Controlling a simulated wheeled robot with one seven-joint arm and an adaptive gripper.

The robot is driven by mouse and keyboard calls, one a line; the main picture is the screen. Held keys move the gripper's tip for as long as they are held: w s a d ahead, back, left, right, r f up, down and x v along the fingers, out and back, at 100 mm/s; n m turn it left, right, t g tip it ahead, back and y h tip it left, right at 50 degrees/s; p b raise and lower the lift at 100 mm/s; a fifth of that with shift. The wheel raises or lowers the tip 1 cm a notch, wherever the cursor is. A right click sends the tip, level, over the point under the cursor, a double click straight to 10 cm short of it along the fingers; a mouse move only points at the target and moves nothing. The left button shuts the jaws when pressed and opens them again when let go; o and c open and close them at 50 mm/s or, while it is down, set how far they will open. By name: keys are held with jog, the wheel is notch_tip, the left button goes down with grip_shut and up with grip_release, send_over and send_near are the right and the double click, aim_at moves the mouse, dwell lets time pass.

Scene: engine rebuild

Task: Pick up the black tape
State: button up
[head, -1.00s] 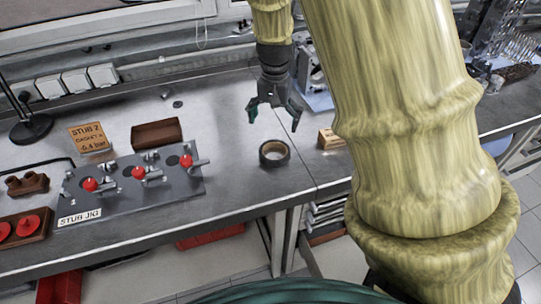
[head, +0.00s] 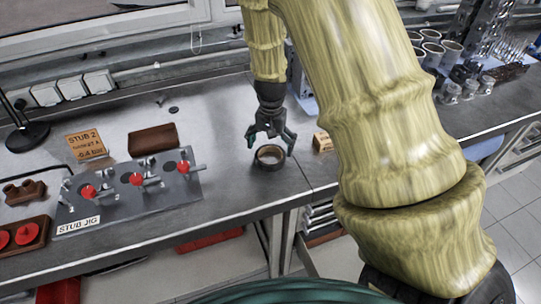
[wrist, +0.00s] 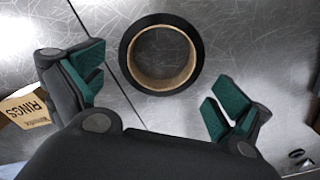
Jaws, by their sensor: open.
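The black tape (head: 270,164) is a roll with a tan cardboard core, lying flat on the grey metal workbench (head: 228,165) near its front edge. In the wrist view the black tape (wrist: 197,60) is at the top middle, with its round hole facing me. My gripper (head: 270,146) is open and empty, pointing down just above and behind the tape. In the wrist view my gripper (wrist: 158,88) has its green-padded fingers spread to the lower left and lower right of the roll, apart from it.
A grey stub jig (head: 128,192) with red knobs stands left of the tape, with a brown tray (head: 153,140) behind it. A small box marked RINGS (wrist: 24,108) sits close beside the gripper. Bare bench surrounds the roll.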

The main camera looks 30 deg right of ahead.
jog(key=shift+s+f+p, duration=0.1)
jog(key=shift+f+p, duration=0.2)
jog(key=shift+f, duration=1.15)
jog(key=c, duration=0.9)
jog(key=shift+o, duration=0.2)
jog(key=shift+d, duration=0.1)
